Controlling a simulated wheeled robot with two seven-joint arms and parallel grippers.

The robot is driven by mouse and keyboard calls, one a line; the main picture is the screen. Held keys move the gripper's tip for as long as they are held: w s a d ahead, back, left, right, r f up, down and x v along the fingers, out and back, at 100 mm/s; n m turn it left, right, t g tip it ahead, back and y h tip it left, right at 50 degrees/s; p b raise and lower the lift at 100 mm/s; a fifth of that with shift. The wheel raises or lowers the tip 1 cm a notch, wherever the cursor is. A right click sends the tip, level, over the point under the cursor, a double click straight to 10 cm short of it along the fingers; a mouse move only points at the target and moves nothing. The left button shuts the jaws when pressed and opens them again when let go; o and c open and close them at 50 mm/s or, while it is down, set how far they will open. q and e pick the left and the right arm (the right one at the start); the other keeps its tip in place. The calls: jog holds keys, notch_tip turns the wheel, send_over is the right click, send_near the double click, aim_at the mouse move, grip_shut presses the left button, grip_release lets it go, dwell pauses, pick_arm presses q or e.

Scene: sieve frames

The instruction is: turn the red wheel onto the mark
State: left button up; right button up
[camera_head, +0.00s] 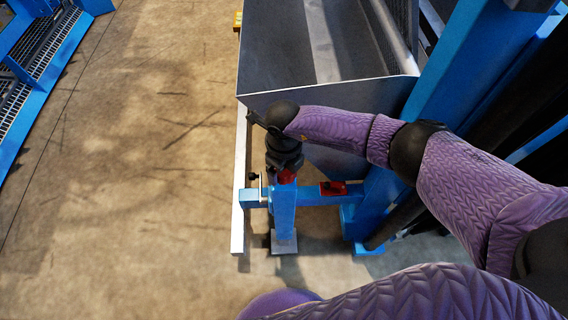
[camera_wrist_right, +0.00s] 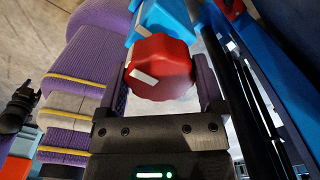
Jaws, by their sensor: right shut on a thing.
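The red wheel (camera_wrist_right: 160,68) is a lobed knob with a white stripe on its face, seen in the right wrist view. My right gripper (camera_wrist_right: 163,90) is shut on it, one finger at each side. The stripe lies left of the wheel's middle. A pale strip (camera_wrist_right: 138,19) shows on the blue part beyond the wheel; I cannot tell if it is the mark. In the head view, part of the red wheel (camera_head: 287,176) shows under my right gripper (camera_head: 285,167), above a blue post. My left gripper is not in view.
A blue crossbar (camera_head: 314,199) joins the post to a thick blue column (camera_head: 447,75) on the right. A second red part (camera_head: 333,188) sits on this bar. A grey metal hopper (camera_head: 320,50) stands behind. The floor to the left is open.

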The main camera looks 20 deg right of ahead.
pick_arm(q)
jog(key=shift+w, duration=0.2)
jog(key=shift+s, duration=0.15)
pick_arm(e)
jog(key=o, duration=0.9)
jog(key=shift+o, duration=0.4)
notch_tip(320, 180, up, 9)
jog(key=p, duration=0.5)
jog(key=shift+r, duration=0.5)
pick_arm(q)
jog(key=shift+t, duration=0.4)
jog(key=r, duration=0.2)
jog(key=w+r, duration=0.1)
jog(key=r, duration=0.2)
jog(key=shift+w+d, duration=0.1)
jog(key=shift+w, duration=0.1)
pick_arm(e)
jog(key=shift+f, duration=0.1)
